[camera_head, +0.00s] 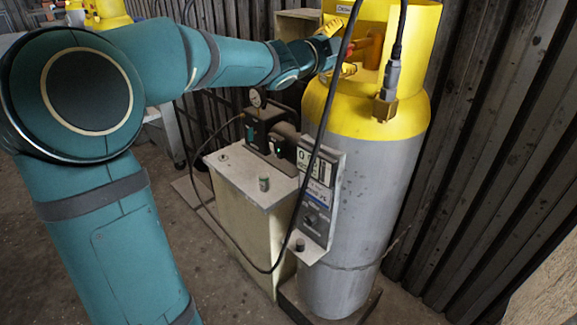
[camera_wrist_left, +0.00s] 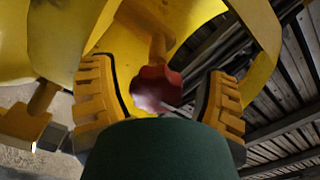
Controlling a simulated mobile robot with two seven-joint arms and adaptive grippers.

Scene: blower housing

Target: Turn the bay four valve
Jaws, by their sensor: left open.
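A tall grey gas cylinder (camera_head: 358,200) with a yellow top and collar (camera_head: 415,50) stands at the right in the head view. A red valve knob (camera_wrist_left: 155,88) on a yellow stem sits inside the collar; in the head view only a little red shows by the fingers. My left gripper (camera_head: 340,48) reaches into the collar opening. In the left wrist view its yellow ridged fingers (camera_wrist_left: 160,80) are spread, one on each side of the knob, with gaps visible. My right gripper is not in view.
A brass fitting (camera_head: 385,108) with a black cable hangs at the collar's front. A pale cabinet (camera_head: 240,215) with a pump and gauge stands left of the cylinder. A grey control panel (camera_head: 320,195) stands before it. A corrugated wall (camera_head: 500,120) is close behind.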

